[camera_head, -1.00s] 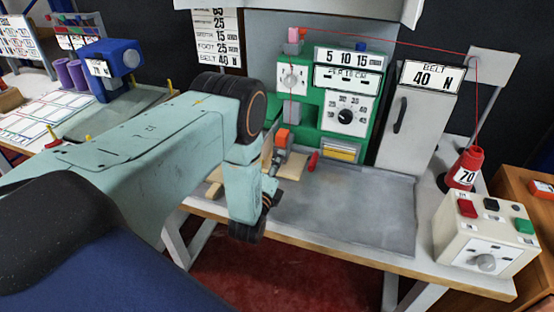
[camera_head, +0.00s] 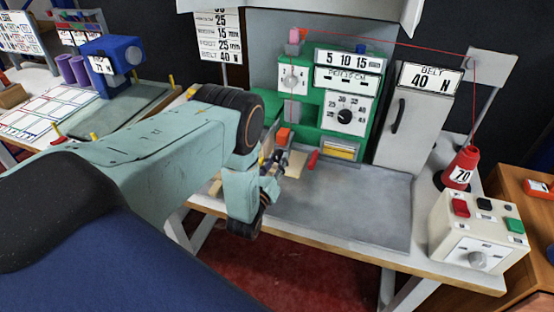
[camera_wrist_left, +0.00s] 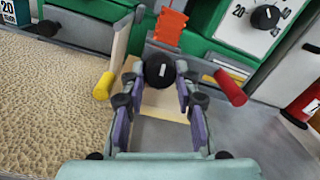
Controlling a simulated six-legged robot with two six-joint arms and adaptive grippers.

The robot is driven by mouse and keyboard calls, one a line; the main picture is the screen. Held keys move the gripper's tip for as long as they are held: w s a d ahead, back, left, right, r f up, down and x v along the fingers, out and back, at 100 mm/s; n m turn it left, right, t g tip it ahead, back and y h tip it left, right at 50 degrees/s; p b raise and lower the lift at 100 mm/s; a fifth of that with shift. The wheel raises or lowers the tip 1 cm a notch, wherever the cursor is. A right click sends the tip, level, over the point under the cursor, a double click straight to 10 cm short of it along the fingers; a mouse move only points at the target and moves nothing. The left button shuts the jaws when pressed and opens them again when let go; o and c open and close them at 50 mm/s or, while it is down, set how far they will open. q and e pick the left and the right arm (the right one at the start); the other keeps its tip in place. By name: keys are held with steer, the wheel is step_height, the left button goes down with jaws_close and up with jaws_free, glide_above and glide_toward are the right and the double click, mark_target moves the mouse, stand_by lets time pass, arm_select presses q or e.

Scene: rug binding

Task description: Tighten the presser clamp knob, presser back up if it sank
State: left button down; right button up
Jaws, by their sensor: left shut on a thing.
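The green machine (camera_head: 309,108) stands at the back of the table, with an orange block (camera_head: 283,136) low on its front. In the left wrist view the orange block (camera_wrist_left: 170,27) is just behind a round black knob (camera_wrist_left: 159,70) with a white mark. My left gripper (camera_wrist_left: 158,78) is shut on this knob, one finger on each side. In the head view my left gripper (camera_head: 277,160) reaches in just below the orange block, and the knob is hard to make out there. My right gripper is not in view.
A red handle (camera_wrist_left: 230,87) is right of the knob and a yellow-ended lever (camera_wrist_left: 104,86) left of it. A tan rug (camera_wrist_left: 50,100) lies at left. The grey table plate (camera_head: 350,210) is clear. A control box (camera_head: 477,236) and red thread cone (camera_head: 461,168) stand at right.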

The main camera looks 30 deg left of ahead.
arm_select(q)
steer(key=shift+w+a+r+m, duration=0.1)
steer(key=shift+r+m, duration=0.1)
steer(key=shift+m, duration=0.8)
steer(key=c, duration=1)
jaws_free()
steer(key=shift+f, duration=0.15)
steer(key=v, duration=1.2)
